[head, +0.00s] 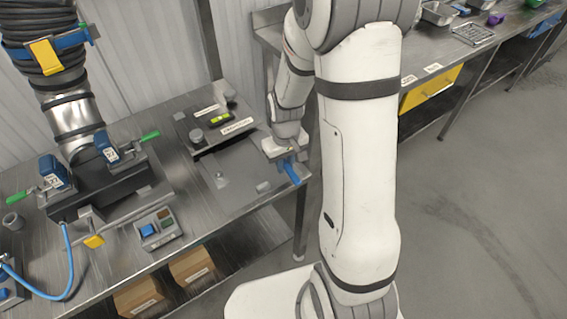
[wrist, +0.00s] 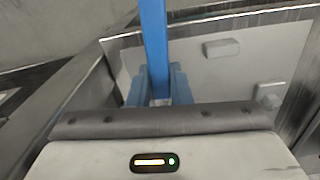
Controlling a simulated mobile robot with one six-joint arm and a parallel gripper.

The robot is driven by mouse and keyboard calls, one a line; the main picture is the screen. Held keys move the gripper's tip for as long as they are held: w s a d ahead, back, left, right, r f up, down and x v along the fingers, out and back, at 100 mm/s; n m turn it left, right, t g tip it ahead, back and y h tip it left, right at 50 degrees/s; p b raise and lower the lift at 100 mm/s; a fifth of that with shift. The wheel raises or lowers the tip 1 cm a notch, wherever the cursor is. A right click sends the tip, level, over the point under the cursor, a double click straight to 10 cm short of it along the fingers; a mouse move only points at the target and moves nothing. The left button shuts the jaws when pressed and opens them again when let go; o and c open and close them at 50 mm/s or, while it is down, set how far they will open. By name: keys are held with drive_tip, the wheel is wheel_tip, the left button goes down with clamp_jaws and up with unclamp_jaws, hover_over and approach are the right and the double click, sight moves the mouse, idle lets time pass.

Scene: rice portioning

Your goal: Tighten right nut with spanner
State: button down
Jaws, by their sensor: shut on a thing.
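My gripper (head: 287,158) is over the right end of the metal bench in the head view. In the wrist view its blue fingers (wrist: 159,88) are shut on a long blue bar, which looks like the handle of the spanner (wrist: 153,30). The bar runs away from the fingers to the top edge of the wrist view, so its far end is out of sight. In the head view only a short blue piece shows at the gripper, and I cannot tell finger from spanner there. I cannot make out the right nut for sure in either view.
The metal bench (head: 180,100) holds a grey plate with a small grey block (head: 263,187). A dark fixture with a green level (head: 221,117) stands behind. At left are a black box with blue clamps (head: 108,147) and a control box (head: 158,229). A second bench is at the back right.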

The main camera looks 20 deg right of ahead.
drive_tip(key=shift+f+b, duration=0.9)
idle(0.9)
idle(0.4)
drive_tip(key=shift+s+a+m, duration=0.1)
drive_tip(key=shift+a+m, duration=0.65)
drive_tip(key=shift+m, duration=0.15)
drive_tip(key=shift+a, duration=0.1)
drive_tip(key=shift+a+m+b, duration=0.3)
drive_tip(key=shift+a+m, duration=0.35)
drive_tip(key=shift+m, duration=0.25)
